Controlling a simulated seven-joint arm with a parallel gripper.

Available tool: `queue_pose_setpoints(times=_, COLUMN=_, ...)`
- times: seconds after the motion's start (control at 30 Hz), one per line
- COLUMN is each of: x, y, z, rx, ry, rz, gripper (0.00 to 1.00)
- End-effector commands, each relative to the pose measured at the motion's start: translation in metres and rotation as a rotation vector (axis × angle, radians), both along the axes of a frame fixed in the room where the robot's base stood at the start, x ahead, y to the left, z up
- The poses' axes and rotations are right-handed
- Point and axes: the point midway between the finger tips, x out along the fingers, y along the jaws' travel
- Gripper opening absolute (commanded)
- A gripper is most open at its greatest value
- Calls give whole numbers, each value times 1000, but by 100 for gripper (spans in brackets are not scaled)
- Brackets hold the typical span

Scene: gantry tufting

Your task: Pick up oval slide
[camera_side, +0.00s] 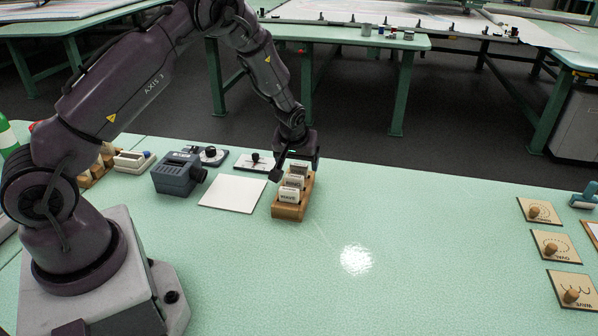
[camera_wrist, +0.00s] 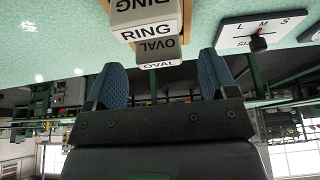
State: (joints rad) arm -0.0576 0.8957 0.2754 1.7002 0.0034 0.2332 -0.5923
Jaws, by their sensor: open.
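The oval slide (camera_wrist: 158,64) is a whitish block with the word OVAL on it, in the wrist view. It sits right behind a similar slide marked RING (camera_wrist: 148,22). My gripper (camera_wrist: 160,70) is open, with a blue ribbed finger on each side of the oval slide and visible room between the slide and both fingers. In the side view, my gripper (camera_side: 294,160) is low over the back end of a wooden rack (camera_side: 288,213) that holds white slides in a row. The slide at the back is partly hidden by my gripper.
A white square plate (camera_side: 233,194) lies left of the rack, with a grey-blue device (camera_side: 178,174) beyond it. Wooden boards with knobs, one an oval board (camera_side: 551,246), lie at the far right. The table's middle is clear.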

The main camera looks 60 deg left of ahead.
Motion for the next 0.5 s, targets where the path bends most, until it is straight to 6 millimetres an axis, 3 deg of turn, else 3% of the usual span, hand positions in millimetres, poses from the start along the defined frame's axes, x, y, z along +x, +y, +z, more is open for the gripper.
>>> queue_pose_setpoints(times=0.2, x=7, y=6, z=-24, rx=0, ry=-1, rz=0, gripper=79)
queue_pose_setpoints(times=0.43, x=8, y=6, z=-25, rx=0, ry=-1, rz=0, gripper=79)
queue_pose_setpoints(times=0.5, x=7, y=7, z=-24, rx=0, ry=-1, rz=0, gripper=65)
